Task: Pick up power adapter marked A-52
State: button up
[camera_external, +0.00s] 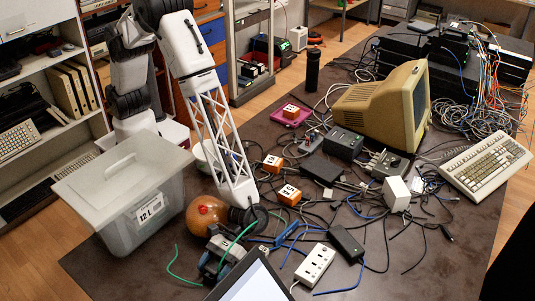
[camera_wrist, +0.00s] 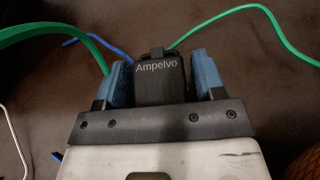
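My gripper (camera_wrist: 161,72) has blue fingers on either side of a black power adapter (camera_wrist: 160,88) in the wrist view. The adapter's visible face reads "Ampelvo"; no A-52 mark shows. In the external view my gripper (camera_external: 213,262) is low at the front of the dark table, and the adapter between its fingers cannot be made out there. Another black adapter (camera_external: 346,243) lies to the right, its marking unreadable.
A lidded grey bin (camera_external: 118,225) stands left of my gripper, with a brown round object (camera_external: 203,222) between them. A green cable (camera_wrist: 270,22) runs beside the fingers. A white power strip (camera_external: 315,263), a laptop screen (camera_external: 252,284) and tangled cables lie to the right.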

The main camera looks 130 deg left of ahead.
aim_at(213, 267)
jog(key=c, duration=0.8)
jog(key=shift+o, duration=0.2)
jog(key=shift+r, duration=0.1)
jog(key=shift+r, duration=4.9)
